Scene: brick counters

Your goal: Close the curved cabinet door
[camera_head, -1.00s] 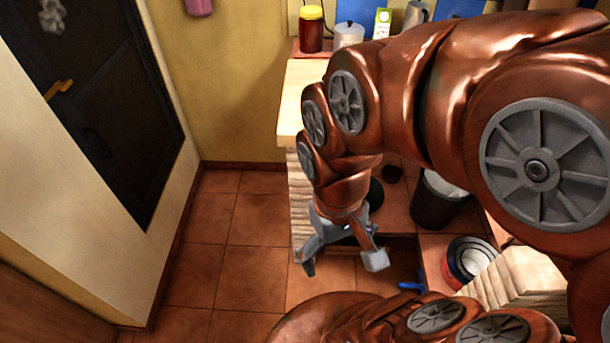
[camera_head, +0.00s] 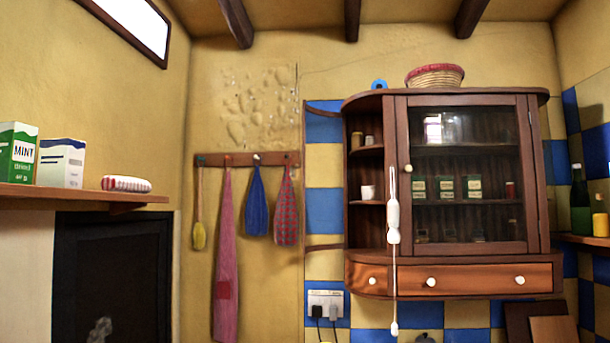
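A dark wooden wall cabinet (camera_head: 370,277) hangs on the tiled wall right of centre. Its rounded left end is open to view, with small jars and a white cup on the shelves. Thin curved brown rails (camera_head: 324,247) stick out left of this end, with tiles visible between them. They look like the frame of the curved door standing open, with clear glass, but I cannot tell fully. The flat glass front door (camera_head: 467,175) with a white knob looks shut. My gripper is not in view now.
A white pull cord (camera_head: 393,215) hangs in front of the cabinet. Cloths hang on a peg rail (camera_head: 247,160) to the left. A shelf (camera_head: 80,196) with boxes juts in at far left. A basket (camera_head: 435,75) sits on the cabinet. Bottles stand at far right.

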